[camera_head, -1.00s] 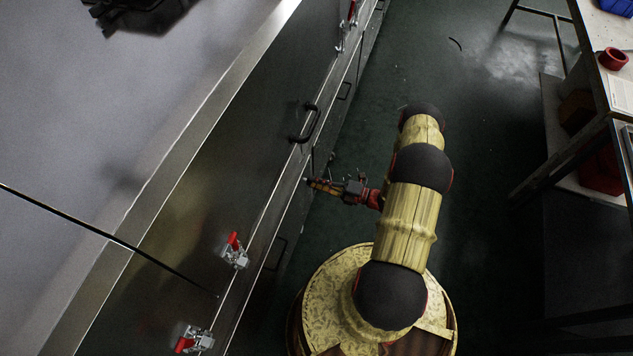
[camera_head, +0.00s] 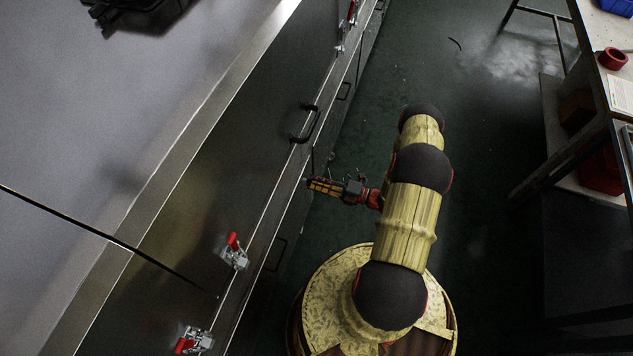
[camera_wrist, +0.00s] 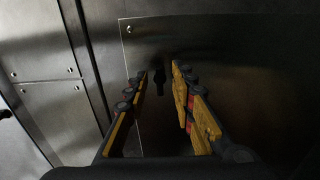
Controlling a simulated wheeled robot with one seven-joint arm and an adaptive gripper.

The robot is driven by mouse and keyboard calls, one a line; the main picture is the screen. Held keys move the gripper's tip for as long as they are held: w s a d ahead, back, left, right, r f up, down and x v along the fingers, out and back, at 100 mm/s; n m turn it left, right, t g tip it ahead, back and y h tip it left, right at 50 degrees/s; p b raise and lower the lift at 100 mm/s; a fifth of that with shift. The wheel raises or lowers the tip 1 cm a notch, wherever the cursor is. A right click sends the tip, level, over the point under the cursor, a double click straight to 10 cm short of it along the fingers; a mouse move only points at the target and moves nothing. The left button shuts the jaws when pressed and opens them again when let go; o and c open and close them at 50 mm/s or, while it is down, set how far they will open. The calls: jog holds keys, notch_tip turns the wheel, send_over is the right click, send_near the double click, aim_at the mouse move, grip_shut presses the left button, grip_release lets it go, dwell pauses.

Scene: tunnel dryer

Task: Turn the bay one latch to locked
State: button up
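My gripper (camera_head: 314,184) is at the side of the long metal dryer, beside its lower front panels. In the wrist view its two orange-and-black fingers are spread apart with a gap between them. A small dark knob-like part (camera_wrist: 160,74) shows in that gap, against a dark metal panel (camera_wrist: 240,70). It could be the bay one latch, but no label is readable and its turn position is too dark to tell. I cannot tell whether the fingers touch it. In the head view this part is not clearly visible.
A black bar handle (camera_head: 308,124) sits on the dryer just above my gripper. Red-handled clamps (camera_head: 234,250) (camera_head: 193,341) line the dryer's edge at lower left. A workbench (camera_head: 600,60) with a red roll (camera_head: 613,59) stands at right.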

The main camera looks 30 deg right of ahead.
jog(key=v, duration=1.2)
dwell(0.4)
